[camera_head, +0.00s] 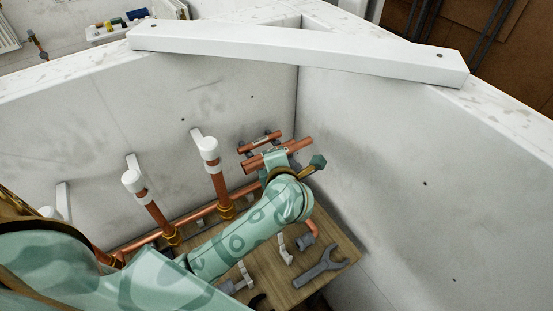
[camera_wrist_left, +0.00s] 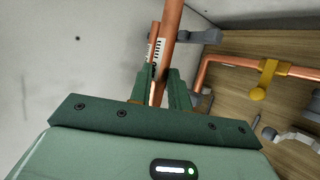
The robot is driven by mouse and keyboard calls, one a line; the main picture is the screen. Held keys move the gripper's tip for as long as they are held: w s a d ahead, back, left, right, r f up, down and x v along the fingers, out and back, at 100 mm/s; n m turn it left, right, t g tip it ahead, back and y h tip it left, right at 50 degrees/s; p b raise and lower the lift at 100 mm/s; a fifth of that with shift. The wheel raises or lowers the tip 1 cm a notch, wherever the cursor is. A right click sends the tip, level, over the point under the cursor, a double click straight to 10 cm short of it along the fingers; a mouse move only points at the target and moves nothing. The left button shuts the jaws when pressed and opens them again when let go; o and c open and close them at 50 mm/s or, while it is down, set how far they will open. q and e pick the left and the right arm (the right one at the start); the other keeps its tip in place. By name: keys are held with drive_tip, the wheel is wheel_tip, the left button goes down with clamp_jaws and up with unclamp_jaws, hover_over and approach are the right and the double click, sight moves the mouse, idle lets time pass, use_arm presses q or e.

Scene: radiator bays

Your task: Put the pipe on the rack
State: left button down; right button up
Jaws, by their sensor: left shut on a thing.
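The copper pipe (camera_head: 299,145) is in my left gripper (camera_head: 275,157), near the wall corner in the head view. In the left wrist view, the pipe (camera_wrist_left: 171,35) runs up between the two green fingers (camera_wrist_left: 172,88), which are shut on it. It bears a white printed label. Just behind it in the head view, another copper length (camera_head: 260,142) lies across dark grey supports on the wall, seemingly the rack. Whether the held pipe touches these supports cannot be told. My right gripper is not in view.
A wooden board (camera_head: 318,262) below carries a grey wrench (camera_head: 326,266) and small fittings. Copper risers with white caps (camera_head: 208,148) stand along the left wall. A white beam (camera_head: 300,52) spans the corner above.

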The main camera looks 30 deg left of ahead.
use_arm(q)
drive_tip(key=shift+f, duration=0.15)
drive_tip(key=shift+f+b, duration=0.4)
drive_tip(key=shift+f, duration=0.2)
drive_tip(key=shift+f, duration=0.2)
idle(0.5)
drive_tip(key=shift+f+b, duration=0.7)
drive_tip(key=shift+f, duration=0.25)
drive_tip(key=c, duration=1.2)
unclamp_jaws()
drive_tip(key=shift+c, duration=0.2)
